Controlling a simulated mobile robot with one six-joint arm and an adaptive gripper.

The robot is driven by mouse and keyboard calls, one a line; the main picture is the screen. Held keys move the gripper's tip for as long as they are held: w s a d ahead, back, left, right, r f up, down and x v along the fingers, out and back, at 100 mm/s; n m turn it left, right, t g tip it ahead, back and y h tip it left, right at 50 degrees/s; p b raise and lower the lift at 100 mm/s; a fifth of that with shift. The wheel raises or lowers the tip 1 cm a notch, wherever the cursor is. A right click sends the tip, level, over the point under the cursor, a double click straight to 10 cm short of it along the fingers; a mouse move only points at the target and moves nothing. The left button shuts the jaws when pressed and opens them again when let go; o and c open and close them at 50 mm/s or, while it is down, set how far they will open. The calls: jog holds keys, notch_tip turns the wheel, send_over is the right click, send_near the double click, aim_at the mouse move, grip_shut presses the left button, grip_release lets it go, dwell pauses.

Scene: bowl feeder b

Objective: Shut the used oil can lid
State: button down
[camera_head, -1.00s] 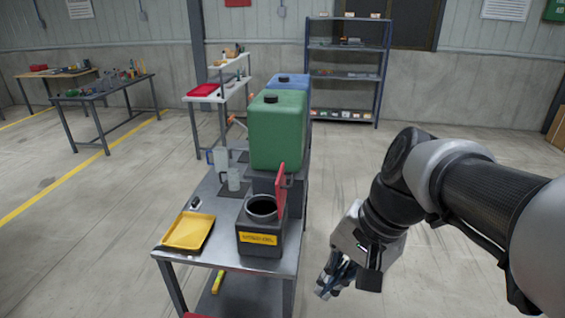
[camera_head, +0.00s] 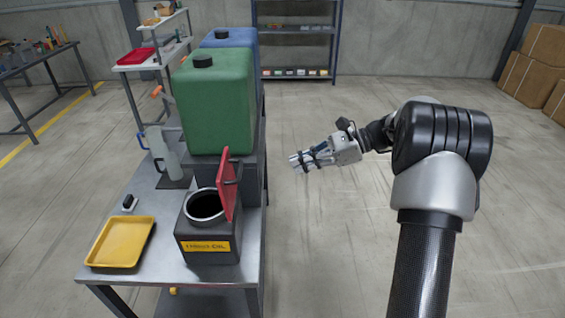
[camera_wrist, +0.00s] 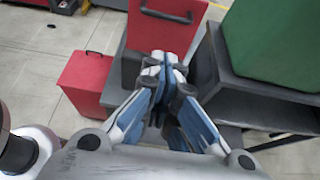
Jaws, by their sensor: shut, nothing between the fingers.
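The used oil can (camera_head: 208,240) is a dark box with a yellow label and a round open mouth, standing at the table's front right. Its red lid (camera_head: 228,185) stands upright on the right side of the mouth, with a dark handle on its right face. My gripper (camera_head: 293,163) is shut and empty, out to the right of the lid over the floor, apart from it. In the wrist view the lid (camera_wrist: 165,30) and its handle show just beyond my closed fingertips (camera_wrist: 158,66). The can's mouth is hidden there.
A green canister (camera_head: 215,105) and a blue one (camera_head: 230,42) stand behind the can. A yellow tray (camera_head: 121,242) lies to its left. A red box (camera_wrist: 92,85) shows at left in the wrist view. Floor right of the table is clear.

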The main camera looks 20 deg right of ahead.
jog(key=a+r+b+x, duration=0.1)
jog(key=b+x, duration=0.3)
jog(key=x, duration=0.8)
jog(key=shift+r, duration=0.55)
jog(key=shift+w+a+r, duration=0.1)
jog(key=shift+w+a+r+p, duration=0.1)
jog(key=shift+a+r+p, duration=0.2)
jog(key=shift+p, duration=0.75)
